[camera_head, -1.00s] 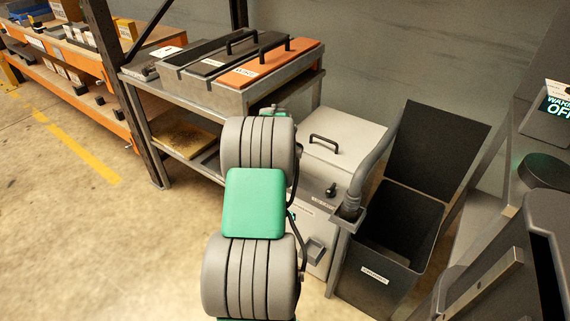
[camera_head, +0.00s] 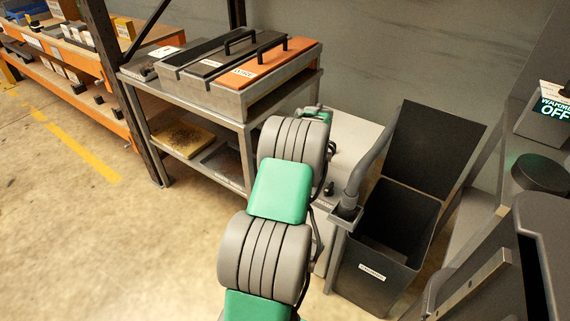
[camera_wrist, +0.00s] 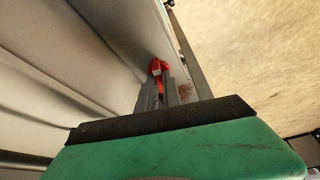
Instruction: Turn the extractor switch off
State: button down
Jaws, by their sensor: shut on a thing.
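The pale extractor-like cabinet (camera_head: 352,135) stands behind my arm in the head view, with a small dark knob (camera_head: 329,188) on its front edge. I cannot tell whether this knob is the extractor switch or which way it is set. In the wrist view my gripper (camera_wrist: 158,77) has its grey fingers close together on a small red piece (camera_wrist: 157,66), which shows at the fingertips. Pale panels lie beside the fingers. My arm hides much of the cabinet in the head view, and I cannot make out my fingers there.
A grey hose (camera_head: 366,160) rises beside the cabinet. An open dark bin (camera_head: 383,262) stands to its right. A metal bench (camera_head: 240,122) with lidded trays and an orange lid (camera_head: 262,62) stands at the back. The floor at left is clear.

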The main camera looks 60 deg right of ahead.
jog(key=shift+d+n+y, duration=0.1)
jog(key=shift+n+y, duration=0.4)
jog(key=shift+n, duration=0.8)
jog(key=shift+r, duration=0.1)
jog(key=c, duration=1.5)
grip_release()
jog(key=p+v, duration=0.1)
jog(key=v, duration=0.6)
jog(key=shift+s+r+p, duration=0.25)
jog(key=shift+r+p, duration=0.05)
jog(key=shift+p, duration=0.1)
